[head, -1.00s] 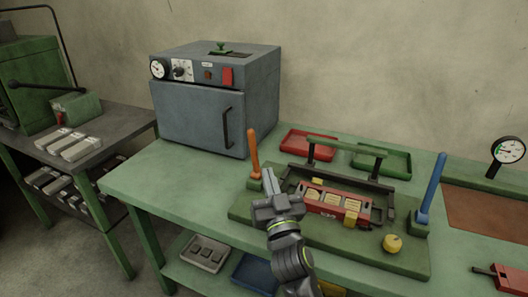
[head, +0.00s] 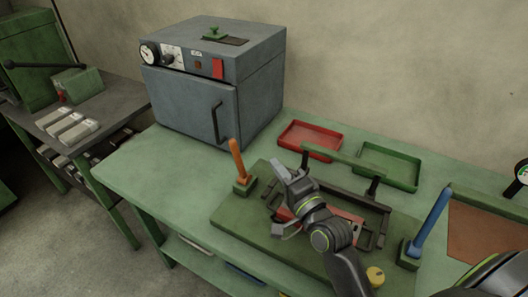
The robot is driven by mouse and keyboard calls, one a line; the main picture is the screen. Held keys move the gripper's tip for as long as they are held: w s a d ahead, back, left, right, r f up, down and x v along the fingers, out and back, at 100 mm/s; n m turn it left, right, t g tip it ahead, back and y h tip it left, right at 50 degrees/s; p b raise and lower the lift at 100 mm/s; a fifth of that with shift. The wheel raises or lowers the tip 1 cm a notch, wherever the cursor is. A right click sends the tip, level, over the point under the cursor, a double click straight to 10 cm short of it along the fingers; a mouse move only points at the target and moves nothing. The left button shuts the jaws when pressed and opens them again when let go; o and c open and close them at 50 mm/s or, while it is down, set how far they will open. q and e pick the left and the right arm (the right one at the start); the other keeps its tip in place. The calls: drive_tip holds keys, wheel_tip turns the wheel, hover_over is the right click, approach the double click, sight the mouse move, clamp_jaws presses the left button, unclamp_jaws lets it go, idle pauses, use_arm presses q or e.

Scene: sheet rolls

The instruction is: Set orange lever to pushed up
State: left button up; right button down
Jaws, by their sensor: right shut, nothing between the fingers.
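The orange lever (head: 237,160) stands up from a small green base block (head: 245,185) at the left end of a green board (head: 230,220). Its shaft leans slightly left in the picture. My right gripper (head: 279,168) is shut and empty, to the right of the lever with a visible gap between them. It is above the dark frame in the middle of the board and, with its arm, hides much of the red block (head: 348,217) there. A blue lever (head: 433,215) stands at the board's right end. My left gripper is not in view.
A grey oven (head: 190,110) stands behind the orange lever. A red tray (head: 312,138) and a green tray (head: 388,165) lie at the back. A green handle bar (head: 340,162) crosses above the dark frame. The bench left of the board is clear.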

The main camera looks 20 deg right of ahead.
sight(239, 162)
drive_tip(key=w+a+r+p, duration=0.1)
drive_tip(key=w+p, duration=0.1)
drive_tip(key=w, duration=0.7)
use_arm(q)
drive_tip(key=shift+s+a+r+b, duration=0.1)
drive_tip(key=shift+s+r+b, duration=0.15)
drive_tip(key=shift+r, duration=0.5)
use_arm(e)
drive_tip(key=shift+s+a+f, duration=0.15)
drive_tip(key=shift+s+a, duration=0.1)
drive_tip(key=shift+a, duration=0.4)
drive_tip(key=shift+s+a+f, duration=0.1)
drive_tip(key=shift+s+a, duration=0.15)
drive_tip(key=shift+a, duration=0.4)
drive_tip(key=shift+s+a+f, duration=0.15)
drive_tip(key=shift+s+a, duration=0.1)
drive_tip(key=shift+a, duration=0.4)
